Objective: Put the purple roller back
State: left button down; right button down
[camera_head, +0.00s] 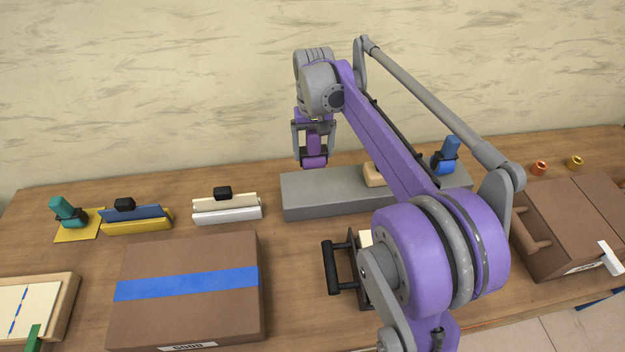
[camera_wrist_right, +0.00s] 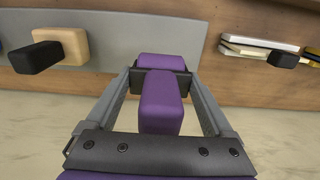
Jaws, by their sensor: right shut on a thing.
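The purple roller (camera_head: 315,161) is held upright in my right gripper (camera_head: 313,154), near the back edge of the long grey block (camera_head: 310,203). In the right wrist view, the roller's handle (camera_wrist_right: 160,103) points toward the camera, between the fingers (camera_wrist_right: 160,82). Its purple drum (camera_wrist_right: 162,64) lies beyond the fingertips, over the grey block (camera_wrist_right: 125,28). I cannot tell whether the drum touches the block. A blue roller (camera_head: 445,158) stands at the block's right end. A teal roller (camera_head: 68,211) rests on a yellow piece at the left. My left gripper is not in view.
A pale wooden piece (camera_head: 374,175) sits on the grey block, partly behind my arm. Two black-handled tools, one blue and yellow (camera_head: 137,218), one cream and white (camera_head: 227,208), lie left of the block. A blue-striped brown box (camera_head: 190,310) stands in front. A wall is behind.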

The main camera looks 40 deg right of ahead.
notch_tip(320, 180, down, 8)
jog(key=shift+f, duration=0.1)
dwell(0.4)
jog(key=shift+f+b, duration=0.15)
jog(key=shift+b, duration=0.15)
grip_release()
